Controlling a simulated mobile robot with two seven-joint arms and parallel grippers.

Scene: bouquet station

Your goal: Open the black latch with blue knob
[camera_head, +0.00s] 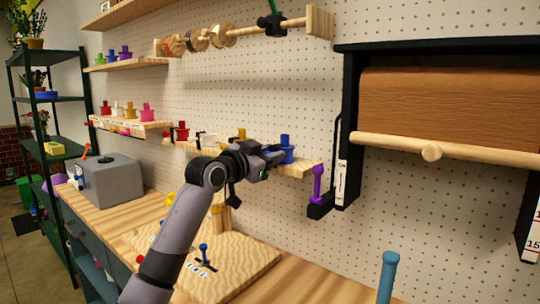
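A wooden board (240,262) lies on the bench at the lower middle. A small blue knob (204,249) stands upright on it, with a small black piece (207,265) by its base, which looks like the latch. The latch's position is too small to tell. My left arm comes in from the bottom and passes in front of the board, hiding part of it. My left gripper (272,157) is above and beyond the board, close to a blue peg-like object (287,149) on the wall shelf. I cannot tell whether they touch or whether its fingers are open. My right gripper is out of view.
A purple knob (317,184) on a black bar (320,206) is beside the brown paper roll (448,108). A blue post (387,275) rises at the lower right. A grey box (112,183) stands on the bench's left. The pegboard wall closes off the back.

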